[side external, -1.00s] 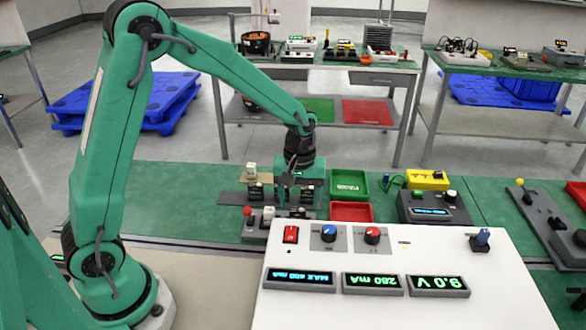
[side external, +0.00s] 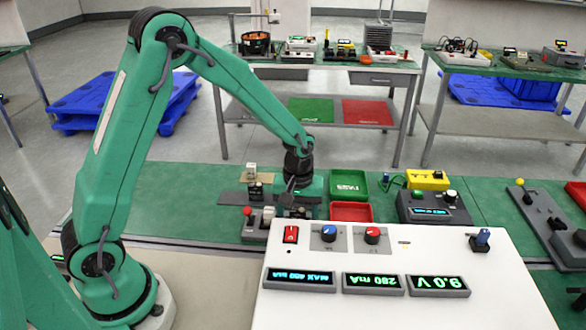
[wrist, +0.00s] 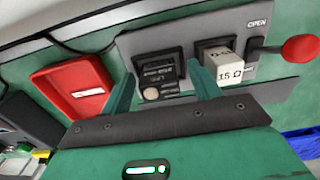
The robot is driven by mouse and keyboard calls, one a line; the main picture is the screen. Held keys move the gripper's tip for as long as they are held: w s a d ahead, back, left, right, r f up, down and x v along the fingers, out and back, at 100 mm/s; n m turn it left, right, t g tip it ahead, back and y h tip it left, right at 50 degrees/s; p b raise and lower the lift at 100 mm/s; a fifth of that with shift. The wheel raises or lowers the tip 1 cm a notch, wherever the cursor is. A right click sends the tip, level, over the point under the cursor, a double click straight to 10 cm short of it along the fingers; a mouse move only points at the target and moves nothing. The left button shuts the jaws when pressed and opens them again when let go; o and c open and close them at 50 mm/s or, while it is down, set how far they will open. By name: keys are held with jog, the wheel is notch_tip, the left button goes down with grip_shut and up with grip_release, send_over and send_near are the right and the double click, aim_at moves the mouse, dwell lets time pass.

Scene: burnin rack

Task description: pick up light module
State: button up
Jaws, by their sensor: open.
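A dark square module (wrist: 158,74) with small printed text and a round pale lens-like part sits in a grey fixture (wrist: 130,42) in the wrist view. It looks like the light module, but its label is too small to read surely. My gripper (wrist: 160,72) is open, with one green finger on each side of this module. I cannot tell whether either finger touches it.
A white block marked 15 Ω (wrist: 229,68) sits in a socket close beside the right finger. A red-knobbed lever (wrist: 298,48) marked OPEN is beyond it. A red tray (wrist: 72,82) lies to the left. A green tray (side external: 350,184) and white control panel (side external: 400,250) stand nearby.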

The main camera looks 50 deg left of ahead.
aim_at(298, 209)
jog(key=shift+c, duration=0.4)
jog(key=c, duration=1)
jog(key=shift+r, duration=0.1)
jog(key=shift+r, duration=4.9)
